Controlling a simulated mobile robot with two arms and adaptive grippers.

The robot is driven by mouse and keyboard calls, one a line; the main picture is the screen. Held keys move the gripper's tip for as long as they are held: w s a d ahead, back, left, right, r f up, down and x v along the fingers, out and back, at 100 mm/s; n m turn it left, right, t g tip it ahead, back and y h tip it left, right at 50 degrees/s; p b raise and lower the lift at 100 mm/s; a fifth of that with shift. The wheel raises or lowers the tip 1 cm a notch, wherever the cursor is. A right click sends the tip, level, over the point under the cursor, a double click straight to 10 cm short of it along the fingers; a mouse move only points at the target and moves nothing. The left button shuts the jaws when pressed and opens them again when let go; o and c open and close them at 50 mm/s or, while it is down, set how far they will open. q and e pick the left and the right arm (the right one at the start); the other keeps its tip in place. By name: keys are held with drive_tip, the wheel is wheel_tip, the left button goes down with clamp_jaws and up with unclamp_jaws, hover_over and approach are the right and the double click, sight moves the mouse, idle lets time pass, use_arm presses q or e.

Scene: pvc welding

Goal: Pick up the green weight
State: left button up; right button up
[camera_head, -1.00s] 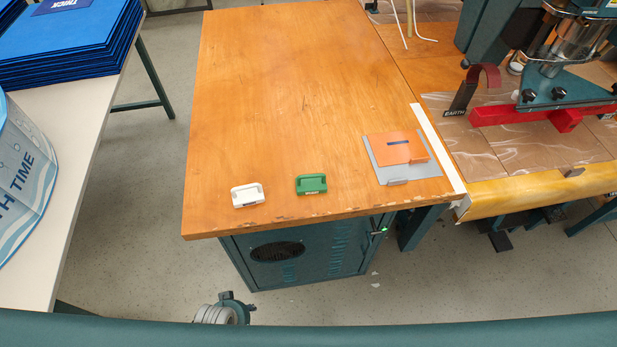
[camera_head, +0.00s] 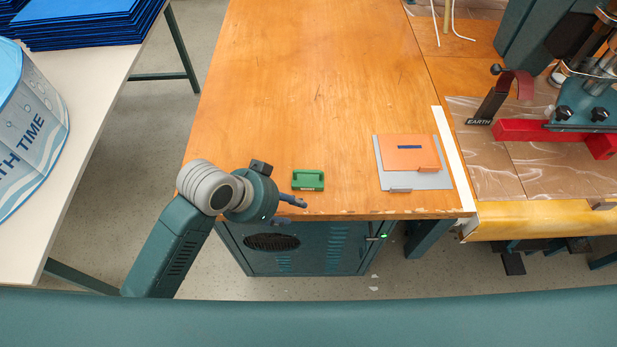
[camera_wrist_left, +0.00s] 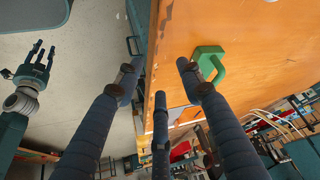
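The green weight (camera_head: 307,180) is a small block with a handle, standing on the wooden table near its front edge. My left gripper (camera_head: 294,212) is at that edge, in front of and slightly left of the weight, its fingers pointing right. In the left wrist view the gripper (camera_wrist_left: 160,82) has its fingers spread and nothing between them. There the weight (camera_wrist_left: 210,60) shows just beyond the tip of the right-hand finger, outside the grasp. My right gripper (camera_wrist_left: 36,66) shows at the left of that view, fingers apart and empty.
The wooden table (camera_head: 310,100) has a wide clear area behind the weight. An orange plate (camera_head: 408,160) on a grey sheet (camera_head: 425,180) lies to the right. A machine with a red bar (camera_head: 520,130) stands further right. A cabinet (camera_head: 310,250) is below the table.

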sight(309, 172)
use_arm(q)
drive_tip(key=w+d+r+m+g, duration=0.1)
drive_tip(key=w+r+m+g, duration=0.1)
drive_tip(key=w+r+m, duration=0.7)
drive_tip(key=shift+n, duration=0.5)
drive_tip(key=x, duration=0.4)
drive_tip(key=shift+s+d+f, duration=0.1)
drive_tip(key=shift+s+d, duration=0.25)
drive_tip(key=p+x, duration=0.1)
drive_tip(key=x, duration=0.3)
drive_tip(key=shift+w+a+f+p, duration=0.1)
drive_tip(key=shift+a+f+p, duration=0.15)
drive_tip(key=shift+f+p, duration=0.2)
drive_tip(key=shift+w+d+f, duration=0.15)
drive_tip(key=shift+f, duration=0.3)
drive_tip(key=shift+c, duration=0.3)
clamp_jaws()
drive_tip(key=shift+r, duration=0.15)
